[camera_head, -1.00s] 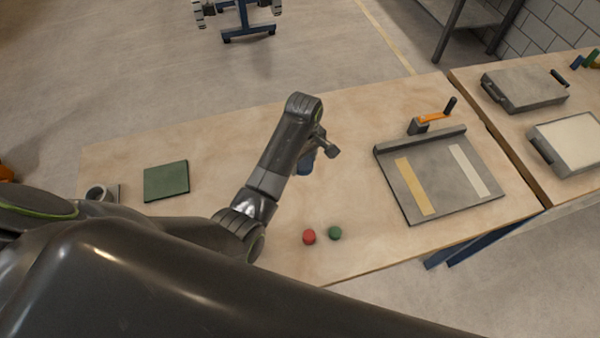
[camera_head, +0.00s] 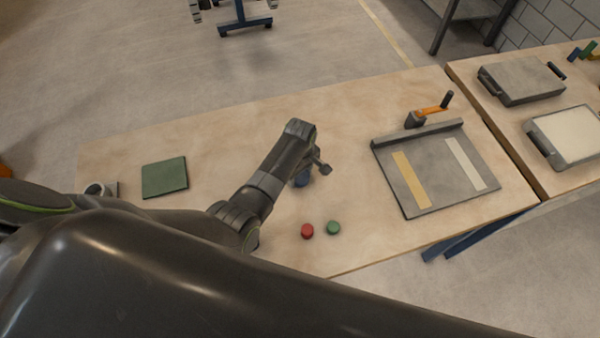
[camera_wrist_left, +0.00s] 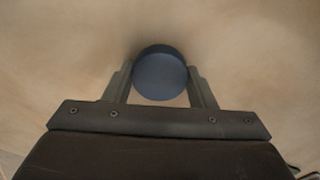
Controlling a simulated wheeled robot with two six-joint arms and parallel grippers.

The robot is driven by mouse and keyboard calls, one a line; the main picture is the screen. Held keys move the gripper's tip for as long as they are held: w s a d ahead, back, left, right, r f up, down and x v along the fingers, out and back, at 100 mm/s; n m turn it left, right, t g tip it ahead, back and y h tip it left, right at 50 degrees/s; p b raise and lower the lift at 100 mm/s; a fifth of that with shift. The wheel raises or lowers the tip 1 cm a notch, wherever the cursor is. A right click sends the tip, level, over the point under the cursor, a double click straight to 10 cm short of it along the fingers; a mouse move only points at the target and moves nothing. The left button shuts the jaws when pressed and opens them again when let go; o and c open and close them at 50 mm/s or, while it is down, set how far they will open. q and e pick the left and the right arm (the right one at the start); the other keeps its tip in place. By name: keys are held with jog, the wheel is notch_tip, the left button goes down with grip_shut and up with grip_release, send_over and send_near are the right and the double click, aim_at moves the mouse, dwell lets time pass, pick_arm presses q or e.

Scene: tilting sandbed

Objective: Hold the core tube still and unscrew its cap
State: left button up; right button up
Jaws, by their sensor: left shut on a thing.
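A blue round piece (camera_head: 302,179) is between the fingers of my left gripper (camera_head: 304,177), over the middle of the wooden table. In the left wrist view its flat round top (camera_wrist_left: 160,74) faces the camera, and the two fingers of my left gripper (camera_wrist_left: 160,85) press on its sides. I cannot tell whether it is the cap alone or the cap on the core tube, as what lies below is hidden. Its height over the table is unclear. My right gripper is not in view.
A red cap-like piece (camera_head: 307,231) and a green one (camera_head: 333,228) stand near the table's front edge. A green mat (camera_head: 165,177) lies left, beside a grey ring-shaped holder (camera_head: 97,189). A grey tray with a crank (camera_head: 410,206) is right. Bare table surrounds the gripper.

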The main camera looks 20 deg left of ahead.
pick_arm(q)
jog(key=shift+f, duration=0.1)
jog(key=o, duration=1.1)
notch_tip(320, 180, up, 12)
